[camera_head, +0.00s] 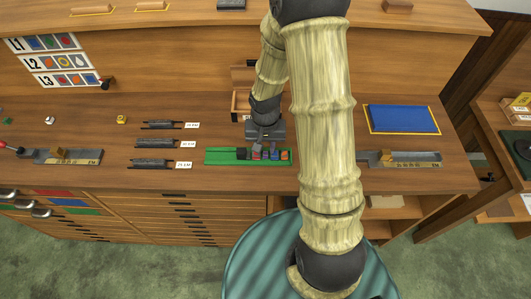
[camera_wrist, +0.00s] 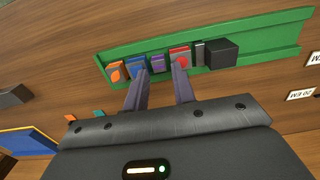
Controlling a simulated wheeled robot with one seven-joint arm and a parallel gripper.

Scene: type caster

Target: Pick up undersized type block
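The type blocks stand in a row in a green tray (camera_wrist: 125,52). In the wrist view they are an orange block (camera_wrist: 115,73), a blue block (camera_wrist: 138,66), a purple block (camera_wrist: 158,64), a red block (camera_wrist: 180,57) and a thin grey piece (camera_wrist: 199,54), with a larger black block (camera_wrist: 222,53) at the right. The purple one looks a little narrower; I cannot tell for sure which is undersized. My gripper (camera_wrist: 159,70) is open and empty, its fingertips apart near the purple block. The head view shows it above the tray (camera_head: 222,157), fingertips unclear.
A blue pad (camera_head: 402,119) lies right of my arm. A composing stick (camera_head: 410,159) lies below it, another (camera_head: 60,156) at far left. Dark strips with labels (camera_head: 157,143) lie left of the tray. An open wooden box (camera_head: 240,104) stands behind my gripper.

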